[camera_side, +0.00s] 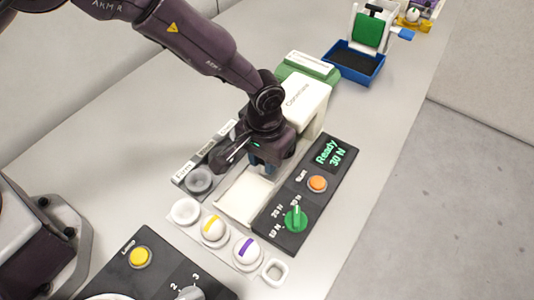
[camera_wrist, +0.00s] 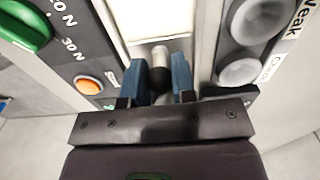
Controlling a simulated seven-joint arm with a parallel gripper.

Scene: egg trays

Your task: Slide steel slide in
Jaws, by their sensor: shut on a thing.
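The slide (camera_side: 247,194) shows in the side view as a pale flat plate in a channel, extending out in front of the white machine (camera_side: 302,103). In the wrist view the pale plate (camera_wrist: 158,18) is at the top. A short post with a dark round knob (camera_wrist: 161,78) stands between my fingers. My gripper (camera_wrist: 160,72) has its blue fingers on both sides of this knob and is shut on it. In the side view my gripper (camera_side: 267,162) is low over the channel, close to the machine's front, and hides the knob.
A control panel (camera_side: 285,222) with a green dial (camera_side: 296,218), orange button (camera_side: 317,183) and "Ready 30 N" display lies right of the channel. Labelled grey cups (camera_side: 199,180) are on the left. White cups with eggs (camera_side: 214,228) stand in front. A blue tray (camera_side: 352,65) is behind.

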